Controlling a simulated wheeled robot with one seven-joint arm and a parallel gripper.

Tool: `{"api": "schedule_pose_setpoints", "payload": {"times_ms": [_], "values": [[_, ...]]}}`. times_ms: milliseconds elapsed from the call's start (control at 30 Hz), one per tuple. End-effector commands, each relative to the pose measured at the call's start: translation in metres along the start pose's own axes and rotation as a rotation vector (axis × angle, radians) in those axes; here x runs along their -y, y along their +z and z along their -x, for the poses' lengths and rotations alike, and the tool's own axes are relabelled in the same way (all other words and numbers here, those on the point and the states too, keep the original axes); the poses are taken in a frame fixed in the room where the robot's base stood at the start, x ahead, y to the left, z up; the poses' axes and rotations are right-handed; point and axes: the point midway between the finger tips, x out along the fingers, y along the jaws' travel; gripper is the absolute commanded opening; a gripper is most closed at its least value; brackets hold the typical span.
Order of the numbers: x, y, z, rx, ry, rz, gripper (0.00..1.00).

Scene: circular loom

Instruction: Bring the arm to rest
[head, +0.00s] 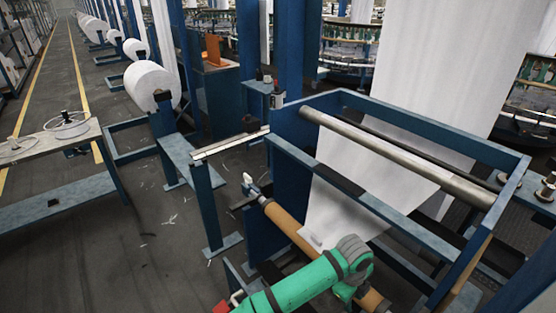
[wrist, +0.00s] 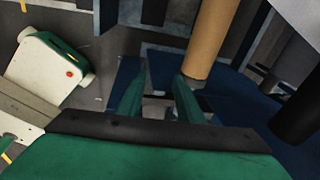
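My green arm reaches in from the bottom of the head view, with its grey joint in front of the cloth take-up frame. My gripper (wrist: 155,85) shows in the wrist view as two green fingers with a clear gap between them. Nothing is seen held in the gap. I cannot make out the fingers in the head view. The brown roll tube (head: 285,222) lies low in the blue frame (head: 430,128), partly hidden by my arm. A brown tube (wrist: 212,40) also stands beyond the right finger in the wrist view, apparently without touching it.
A white device with a red button (wrist: 43,68) is at the left of the wrist view, and a dark roller (wrist: 300,108) is at the right. White cloth (head: 345,195) hangs inside the frame. A workbench (head: 55,145) stands at left; the aisle (head: 60,75) looks open.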

Motion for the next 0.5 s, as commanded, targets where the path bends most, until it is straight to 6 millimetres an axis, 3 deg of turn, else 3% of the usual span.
{"api": "schedule_pose_setpoints", "payload": {"times_ms": [267, 500], "values": [[0.042, -0.061, -0.004, -0.131, -0.183, 0.097, 0.34], [0.09, -0.128, 0.01, -0.329, -0.427, 0.29, 0.34]]}}
